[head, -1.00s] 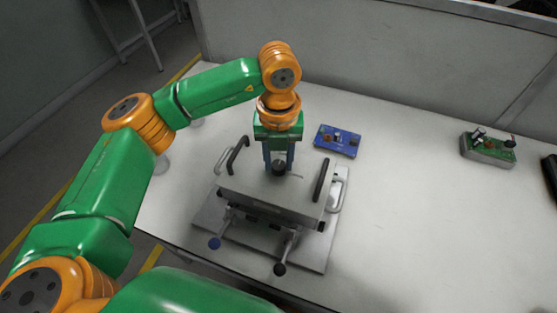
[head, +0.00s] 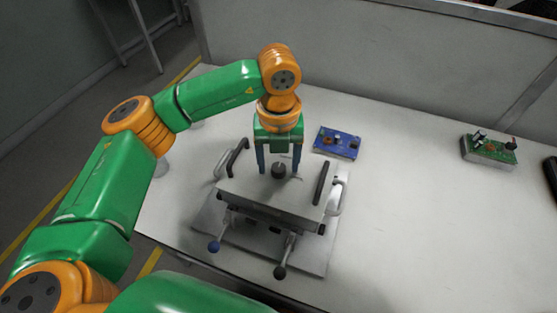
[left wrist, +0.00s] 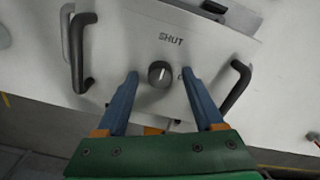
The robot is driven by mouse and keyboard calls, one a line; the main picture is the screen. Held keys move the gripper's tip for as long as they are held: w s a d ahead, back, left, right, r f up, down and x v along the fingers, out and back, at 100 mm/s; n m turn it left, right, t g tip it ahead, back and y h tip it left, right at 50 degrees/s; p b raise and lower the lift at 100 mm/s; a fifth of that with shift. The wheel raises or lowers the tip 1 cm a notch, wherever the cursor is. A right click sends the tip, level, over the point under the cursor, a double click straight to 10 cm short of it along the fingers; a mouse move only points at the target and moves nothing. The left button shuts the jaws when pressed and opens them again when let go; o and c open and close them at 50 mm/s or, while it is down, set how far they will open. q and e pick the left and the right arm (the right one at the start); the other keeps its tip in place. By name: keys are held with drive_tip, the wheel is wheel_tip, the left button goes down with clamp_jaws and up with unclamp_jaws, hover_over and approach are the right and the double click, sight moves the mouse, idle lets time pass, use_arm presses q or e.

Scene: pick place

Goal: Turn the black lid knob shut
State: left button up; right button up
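The black lid knob (head: 278,170) stands in the middle of the grey box lid (head: 252,188). In the left wrist view the knob (left wrist: 160,74) has a white pointer mark running up toward the printed word SHUT (left wrist: 171,39). My left gripper (head: 279,174) points down over the lid and is open. Its two blue fingers stand on either side of the knob with clear gaps, not touching it. A small mark beside the right finger in the wrist view is too unclear to read. My right gripper is not in view.
The lid has black handles (head: 321,183) at its sides. Levers with a blue ball (head: 214,246) and a black ball (head: 280,271) stick out in front. A blue circuit board (head: 337,141) lies behind the box, a green one (head: 488,149) farther right. The table's right side is mostly clear.

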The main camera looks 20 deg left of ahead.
sight(278, 167)
use_arm(q)
wheel_tip(278, 167, up, 7)
drive_tip(key=shift+r+b, duration=0.1)
drive_tip(key=shift+b, duration=0.25)
